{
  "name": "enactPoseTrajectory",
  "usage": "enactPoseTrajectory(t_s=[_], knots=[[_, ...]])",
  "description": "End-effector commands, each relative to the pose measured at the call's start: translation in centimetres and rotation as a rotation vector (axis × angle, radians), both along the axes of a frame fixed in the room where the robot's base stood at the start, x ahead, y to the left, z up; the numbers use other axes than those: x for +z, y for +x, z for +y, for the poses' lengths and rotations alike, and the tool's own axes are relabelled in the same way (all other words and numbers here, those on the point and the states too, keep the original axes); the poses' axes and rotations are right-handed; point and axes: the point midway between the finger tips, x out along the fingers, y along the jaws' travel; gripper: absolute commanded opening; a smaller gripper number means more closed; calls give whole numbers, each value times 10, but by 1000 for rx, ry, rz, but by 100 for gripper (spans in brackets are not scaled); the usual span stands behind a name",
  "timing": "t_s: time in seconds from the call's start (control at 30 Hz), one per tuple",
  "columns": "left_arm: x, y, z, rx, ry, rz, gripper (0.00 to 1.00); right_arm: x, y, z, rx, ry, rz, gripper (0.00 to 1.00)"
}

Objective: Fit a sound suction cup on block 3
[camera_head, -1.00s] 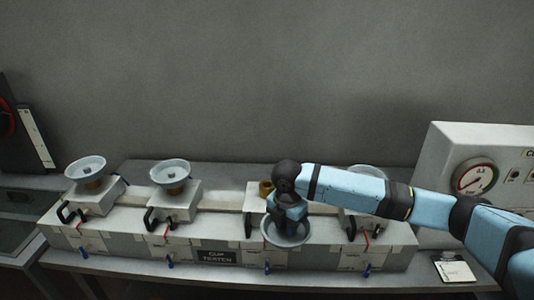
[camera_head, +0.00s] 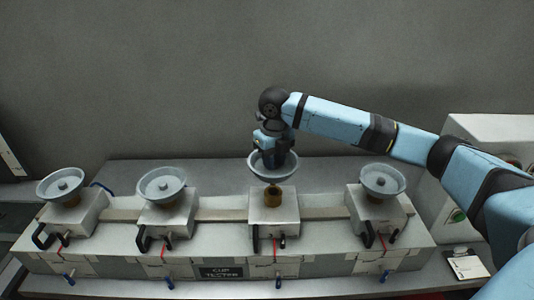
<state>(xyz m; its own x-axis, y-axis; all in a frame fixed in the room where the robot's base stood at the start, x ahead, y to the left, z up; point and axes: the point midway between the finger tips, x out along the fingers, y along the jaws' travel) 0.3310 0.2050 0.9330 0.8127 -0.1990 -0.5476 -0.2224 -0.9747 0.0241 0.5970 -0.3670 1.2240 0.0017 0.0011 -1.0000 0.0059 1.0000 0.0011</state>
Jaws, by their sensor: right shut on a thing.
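My right gripper (camera_head: 272,150) is shut on a grey suction cup (camera_head: 273,171) and points down from above. The cup is upright with its wide rim up, over the brass fitting (camera_head: 273,197) of the third block from the left (camera_head: 273,213). The cup's underside is at or just above the fitting; I cannot tell whether they touch. The other blocks each carry a grey cup: the far left cup (camera_head: 62,184), the second cup (camera_head: 162,184) and the far right cup (camera_head: 382,180). My left gripper is not in view.
The blocks stand on a long grey bench unit with a "CUP TESTER" label (camera_head: 222,272). Black lever handles (camera_head: 255,238) and blue-tipped valves line its front. A white gauge box (camera_head: 478,137) and a small card (camera_head: 467,265) are at right.

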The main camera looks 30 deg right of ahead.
Motion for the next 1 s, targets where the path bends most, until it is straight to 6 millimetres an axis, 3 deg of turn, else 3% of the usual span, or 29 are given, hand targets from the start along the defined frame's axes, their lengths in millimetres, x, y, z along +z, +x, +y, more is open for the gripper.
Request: enactPoseTrajectory(t_s=[0.13,0.6,1.0], knots=[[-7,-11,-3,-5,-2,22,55,-8,0,0,0,0,2,0],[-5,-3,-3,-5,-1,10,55,-52,0,0,-1,-1,1,0],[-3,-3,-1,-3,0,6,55,-56,0,0,-1,0,-1,0]])
